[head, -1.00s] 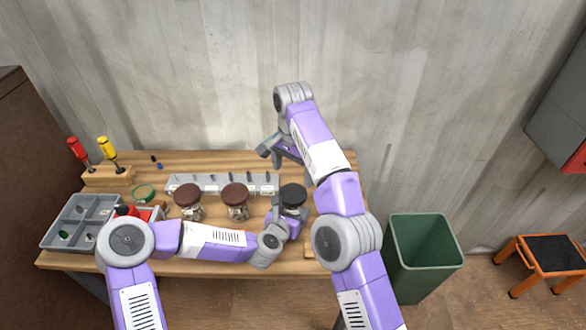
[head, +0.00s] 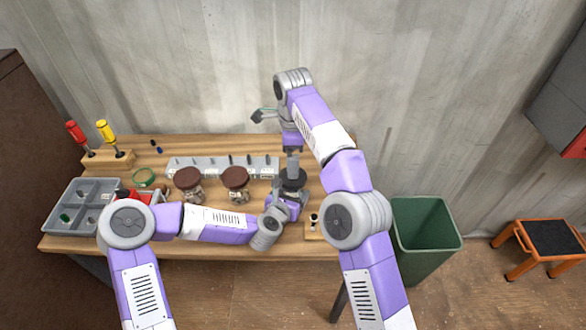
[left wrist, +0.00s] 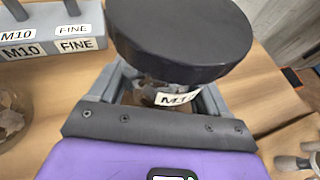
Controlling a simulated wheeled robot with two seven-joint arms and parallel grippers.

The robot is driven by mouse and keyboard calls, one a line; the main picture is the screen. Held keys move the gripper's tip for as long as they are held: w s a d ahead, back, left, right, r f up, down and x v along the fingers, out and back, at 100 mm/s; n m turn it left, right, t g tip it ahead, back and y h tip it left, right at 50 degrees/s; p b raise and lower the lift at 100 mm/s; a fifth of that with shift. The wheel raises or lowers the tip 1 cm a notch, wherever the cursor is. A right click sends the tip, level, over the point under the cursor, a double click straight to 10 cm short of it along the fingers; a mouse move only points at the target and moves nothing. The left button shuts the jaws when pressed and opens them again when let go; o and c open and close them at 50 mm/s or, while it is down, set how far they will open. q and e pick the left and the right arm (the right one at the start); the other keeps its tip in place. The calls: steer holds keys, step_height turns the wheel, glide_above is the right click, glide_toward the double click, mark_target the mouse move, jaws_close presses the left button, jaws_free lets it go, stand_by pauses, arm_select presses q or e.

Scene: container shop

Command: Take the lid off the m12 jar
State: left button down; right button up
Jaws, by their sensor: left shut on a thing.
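The jar (left wrist: 150,90) with a dark, near-black lid (left wrist: 200,40) stands upright at the right of the bench. Its label starts "M1"; the rest is cut off. Its lid (head: 291,182) also shows in the head view, partly covered by my right gripper. The lid sits on the jar. My left gripper (head: 287,200) is shut around the jar body, below the lid. My right gripper (head: 292,172) points down from above, over the lid. I cannot see whether its fingers touch the lid or how far apart they are.
Two brown-lidded jars (head: 188,180) (head: 235,179) stand to the left. Behind is a grey labelled rack (head: 222,166). A grey divided tray (head: 60,227), a screwdriver block (head: 108,159) and a green ring (head: 144,177) lie at left. A green bin (head: 425,240) stands right of the bench.

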steer(key=shift+f, duration=3.35)
steer(key=shift+c, duration=0.5)
